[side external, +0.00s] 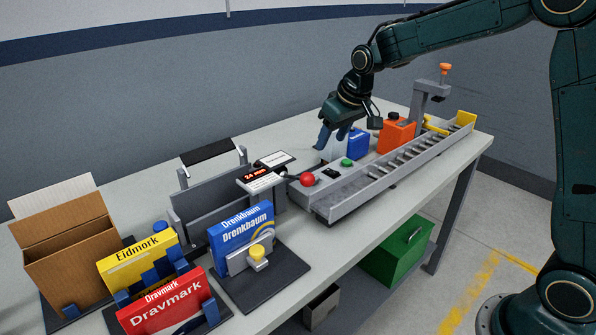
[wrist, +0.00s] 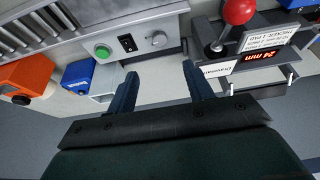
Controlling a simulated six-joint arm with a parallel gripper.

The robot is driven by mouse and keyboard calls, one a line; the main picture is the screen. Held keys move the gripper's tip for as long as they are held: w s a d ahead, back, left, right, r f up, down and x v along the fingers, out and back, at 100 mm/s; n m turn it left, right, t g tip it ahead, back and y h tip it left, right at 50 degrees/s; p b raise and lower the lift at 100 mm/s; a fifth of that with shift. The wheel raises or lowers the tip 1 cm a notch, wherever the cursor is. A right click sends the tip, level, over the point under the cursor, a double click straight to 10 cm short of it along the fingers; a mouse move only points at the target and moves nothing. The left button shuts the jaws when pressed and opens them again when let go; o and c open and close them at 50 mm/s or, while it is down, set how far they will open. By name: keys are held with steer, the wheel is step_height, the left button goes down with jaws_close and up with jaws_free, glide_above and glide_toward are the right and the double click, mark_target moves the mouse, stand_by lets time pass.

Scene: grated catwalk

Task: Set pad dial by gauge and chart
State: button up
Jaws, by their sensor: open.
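My gripper (side external: 333,137) is open and empty above the conveyor's control panel. In the wrist view its two blue fingers (wrist: 160,75) are apart, and a grey round dial (wrist: 158,39) on the panel lies just beyond the gap between the tips, untouched. I cannot read the dial's setting. The red digital gauge (side external: 255,174) reads 24 mm; it also shows upside down in the wrist view (wrist: 262,56). A white printed chart card (wrist: 269,35) is beside it, its lines too small to read fully. Another white card (wrist: 216,71) seems to read Dravmark.
A green button (wrist: 103,51) and black switch (wrist: 127,43) sit beside the dial. A red ball knob (side external: 308,179) stands close by. Blue (side external: 358,144) and orange (side external: 397,134) containers are behind the roller conveyor (side external: 405,160).

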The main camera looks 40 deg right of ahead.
steer(key=shift+f, duration=0.15)
steer(key=shift+x, duration=6.7)
steer(key=shift+w, duration=0.1)
steer(key=shift+c, duration=0.4)
steer(key=c, duration=0.9)
